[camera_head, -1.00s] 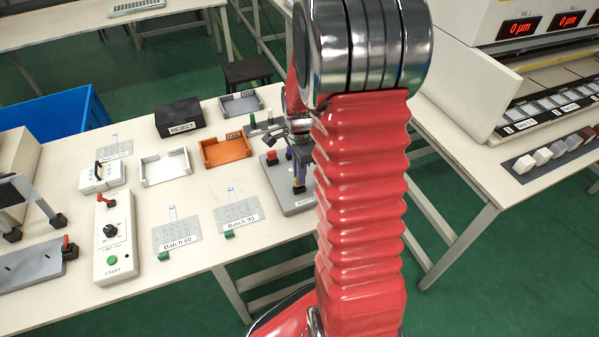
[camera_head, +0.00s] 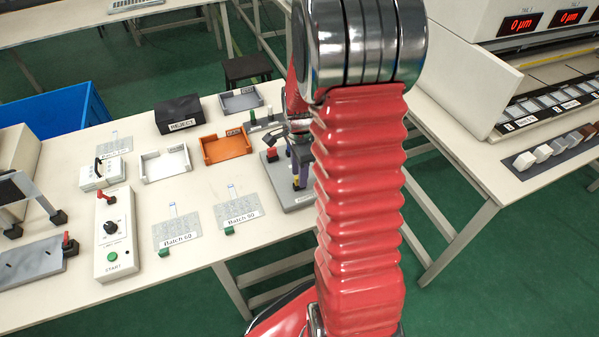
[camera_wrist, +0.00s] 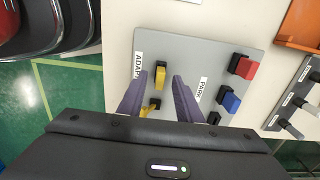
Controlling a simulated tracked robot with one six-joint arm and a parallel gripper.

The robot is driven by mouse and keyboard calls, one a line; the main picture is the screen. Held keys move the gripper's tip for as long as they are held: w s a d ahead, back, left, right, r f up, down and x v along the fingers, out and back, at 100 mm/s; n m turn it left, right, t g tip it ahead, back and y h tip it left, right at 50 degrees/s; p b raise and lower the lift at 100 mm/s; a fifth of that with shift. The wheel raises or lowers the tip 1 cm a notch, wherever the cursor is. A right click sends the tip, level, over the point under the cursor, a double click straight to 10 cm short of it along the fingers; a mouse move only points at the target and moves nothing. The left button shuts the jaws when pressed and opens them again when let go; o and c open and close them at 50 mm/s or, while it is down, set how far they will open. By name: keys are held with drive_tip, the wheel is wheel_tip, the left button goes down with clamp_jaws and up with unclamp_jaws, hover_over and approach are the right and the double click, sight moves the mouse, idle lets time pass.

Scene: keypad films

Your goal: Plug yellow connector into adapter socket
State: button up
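A grey plate (camera_wrist: 225,50) with ADAPTER and PARK labels fills the middle of the wrist view. A yellow connector (camera_wrist: 160,76) with a black base stands between the two labels. A second yellow piece (camera_wrist: 147,111) with black parts sits nearer my gripper's body; I cannot tell which one is in a socket. My gripper (camera_wrist: 160,76) has its two purple fingers apart, one on each side of the yellow pieces, with visible gaps. A red connector (camera_wrist: 243,67) and a blue connector (camera_wrist: 229,100) stand right of the PARK label. In the head view my arm hides much of the plate (camera_head: 298,201).
An orange tray (camera_head: 226,148), a white tray (camera_head: 165,166) and a black REJECT box (camera_head: 179,115) stand left of the plate. A rack with several pegs (camera_wrist: 297,98) lies right of it. The control box (camera_head: 113,235) stands farther left.

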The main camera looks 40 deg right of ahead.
drive_tip(key=shift+r, duration=0.15)
wheel_tip(320, 180, up, 14)
drive_tip(key=shift+f, duration=0.25)
idle(0.4)
drive_tip(key=shift+n, duration=0.3)
idle(0.7)
drive_tip(key=s+a+r+n+t, duration=0.2)
drive_tip(key=s+a+r+n, duration=0.3)
drive_tip(key=a+n, duration=0.5)
drive_tip(key=s+a+r+n+t, duration=0.3)
drive_tip(key=s+a+r+n, duration=0.2)
drive_tip(key=s+a+n, duration=0.4)
drive_tip(key=shift+s+a+r+n+t, duration=0.25)
drive_tip(key=shift+a+n, duration=0.35)
drive_tip(key=shift+a, duration=0.55)
drive_tip(key=shift+d, duration=0.1)
idle(0.5)
